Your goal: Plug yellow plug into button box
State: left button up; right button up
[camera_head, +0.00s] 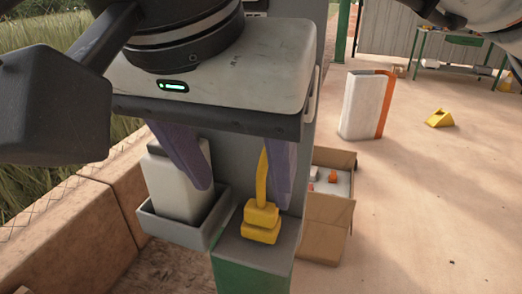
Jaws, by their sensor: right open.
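My right gripper (240,196) fills the upper left and middle of the head view, pointing down. Its two purple fingers are apart. A yellow plug-like piece (261,222), a stepped block with a thin yellow stem rising from it, sits on the grey top of a green-sided box (254,278). The stem rises close beside the right-hand finger, on its inner side. I cannot tell whether they touch. I cannot tell for sure which thing is the button box. My left gripper is not in view.
A white block stands in a grey tray (172,231), partly behind the left-hand finger. An open cardboard box (325,221) with small pieces is at right. A white and orange panel (362,105) and a yellow wedge (440,118) stand on clear floor. A low wall (70,240) runs at left.

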aim_at(258, 211)
jog(key=x, duration=0.4)
jog(key=shift+w+d+f, duration=0.1)
jog(key=shift+f, duration=0.2)
jog(key=shift+w+f, duration=0.1)
jog(key=shift+f, duration=0.1)
jog(key=x, duration=0.5)
jog(key=shift+d, duration=0.4)
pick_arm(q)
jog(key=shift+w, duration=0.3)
pick_arm(e)
jog(key=c, duration=1.1)
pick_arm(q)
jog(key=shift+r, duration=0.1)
pick_arm(e)
jog(key=shift+r, duration=0.15)
